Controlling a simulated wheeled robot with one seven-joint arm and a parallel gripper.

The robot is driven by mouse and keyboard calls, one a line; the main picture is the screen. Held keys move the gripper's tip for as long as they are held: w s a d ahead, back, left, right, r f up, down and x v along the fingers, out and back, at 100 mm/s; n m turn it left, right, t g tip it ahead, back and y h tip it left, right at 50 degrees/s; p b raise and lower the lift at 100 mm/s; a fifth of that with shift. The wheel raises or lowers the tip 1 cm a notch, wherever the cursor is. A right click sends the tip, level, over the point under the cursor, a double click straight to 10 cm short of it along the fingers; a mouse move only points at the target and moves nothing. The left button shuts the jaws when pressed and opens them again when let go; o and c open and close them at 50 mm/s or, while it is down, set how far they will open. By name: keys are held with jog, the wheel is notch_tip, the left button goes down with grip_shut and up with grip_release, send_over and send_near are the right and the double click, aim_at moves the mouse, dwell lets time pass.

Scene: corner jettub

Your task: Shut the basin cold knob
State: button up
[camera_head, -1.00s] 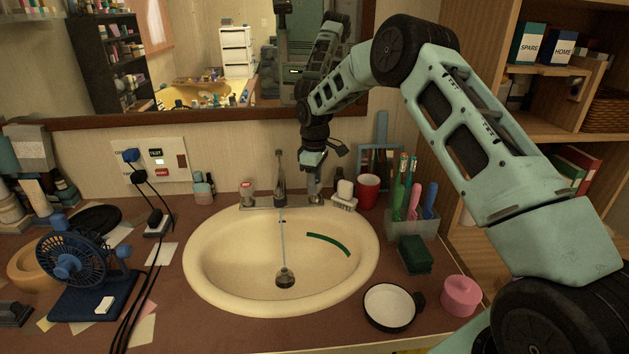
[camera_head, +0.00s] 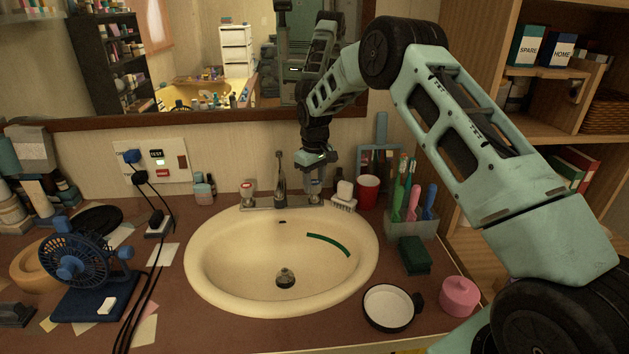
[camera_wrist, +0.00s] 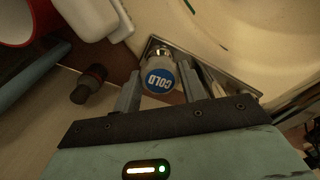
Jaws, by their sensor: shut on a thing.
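The cold knob, with a blue cap reading COLD (camera_wrist: 159,80), sits on the metal faucet plate in the wrist view. My gripper (camera_wrist: 160,88) has a finger on each side of it and is shut on it. In the head view my gripper (camera_head: 314,180) reaches down at the right end of the faucet plate and mostly hides the cold knob. The spout (camera_head: 280,178) stands at the plate's middle, and the red-marked knob (camera_head: 247,191) is at its left end. No water stream shows below the spout. The cream basin (camera_head: 215,262) has a drain stopper and a green strip inside.
A soap dish (camera_head: 344,202), a red cup (camera_head: 368,190) and a toothbrush holder (camera_head: 414,222) stand close right of my gripper. A small bottle (camera_head: 203,190) is left of the faucet. A blue fan (camera_head: 75,255) and hanging cables are further left.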

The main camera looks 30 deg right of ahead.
aim_at(315, 182)
jog(key=shift+m, duration=0.6)
jog(key=o, duration=1)
jog(key=shift+c, duration=0.2)
jog(key=shift+r, duration=0.15)
notch_tip(315, 182, up, 17)
jog(key=b, duration=0.1)
jog(key=shift+r, duration=0.1)
